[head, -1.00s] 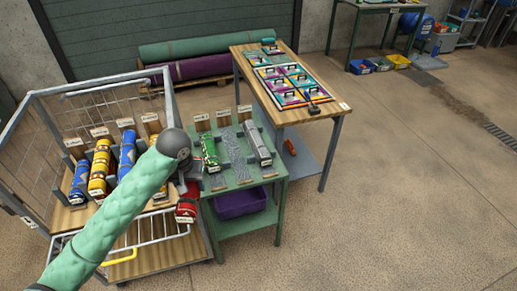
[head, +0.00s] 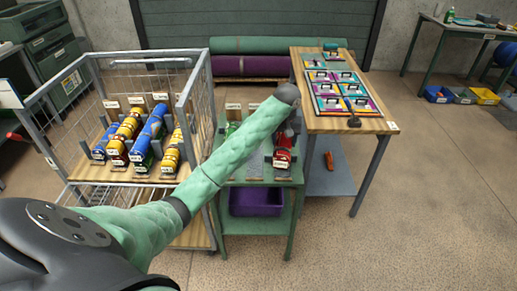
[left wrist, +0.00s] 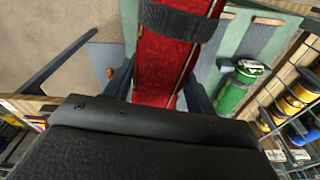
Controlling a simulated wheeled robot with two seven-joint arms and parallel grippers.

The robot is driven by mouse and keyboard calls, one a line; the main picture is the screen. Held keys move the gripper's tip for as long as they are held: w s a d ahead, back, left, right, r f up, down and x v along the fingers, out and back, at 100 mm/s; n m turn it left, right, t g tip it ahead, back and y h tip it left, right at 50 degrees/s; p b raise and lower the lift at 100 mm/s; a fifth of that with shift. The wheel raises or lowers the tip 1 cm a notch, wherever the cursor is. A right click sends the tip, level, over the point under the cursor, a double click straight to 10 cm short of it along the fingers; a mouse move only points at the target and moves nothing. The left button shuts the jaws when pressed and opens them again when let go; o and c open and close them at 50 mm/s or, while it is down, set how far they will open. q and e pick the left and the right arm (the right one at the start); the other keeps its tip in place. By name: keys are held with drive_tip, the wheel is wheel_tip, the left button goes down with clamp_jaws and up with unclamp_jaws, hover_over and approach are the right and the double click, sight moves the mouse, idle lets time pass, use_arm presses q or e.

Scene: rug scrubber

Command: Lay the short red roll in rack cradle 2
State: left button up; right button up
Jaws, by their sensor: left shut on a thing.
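The short red roll (head: 283,152) is in my left gripper (head: 289,128), above the right part of the green rack table (head: 262,174). In the left wrist view the red roll (left wrist: 160,72), with a dark band, lies between the two fingers of my left gripper (left wrist: 160,88). A green roll (head: 232,128) rests at the rack's left side; it also shows in the left wrist view (left wrist: 238,88). I cannot tell whether the red roll touches the rack. My right gripper is out of view.
A wire cart (head: 207,95) with several blue and yellow rolls stands left of the rack. A wooden table (head: 375,124) with colourful sample panels stands close on the right. A purple bin (head: 256,202) is under the rack. Open floor lies at the right.

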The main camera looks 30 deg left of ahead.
use_arm(q)
drive_tip(key=shift+n, duration=0.9)
drive_tip(key=w+a+f+p, duration=0.1)
drive_tip(key=w+a+f, duration=0.1)
drive_tip(key=a, duration=0.4)
drive_tip(key=w+a+f+p, duration=0.1)
drive_tip(key=w+a+f, duration=0.2)
drive_tip(key=a, duration=0.3)
drive_tip(key=w+a+f+p, duration=0.1)
drive_tip(key=w+a+f, duration=0.2)
drive_tip(key=a+f, duration=0.1)
drive_tip(key=shift+w+a, duration=0.15)
drive_tip(key=shift+a, duration=0.75)
drive_tip(key=shift+f+p, duration=0.7)
drive_tip(key=shift+f, duration=1.35)
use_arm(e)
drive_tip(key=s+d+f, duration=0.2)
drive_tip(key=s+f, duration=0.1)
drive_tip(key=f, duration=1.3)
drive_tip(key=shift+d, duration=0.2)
use_arm(q)
drive_tip(key=shift+f, duration=0.15)
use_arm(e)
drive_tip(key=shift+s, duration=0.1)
use_arm(q)
drive_tip(key=o, duration=0.9)
drive_tip(key=shift+o, duration=0.8)
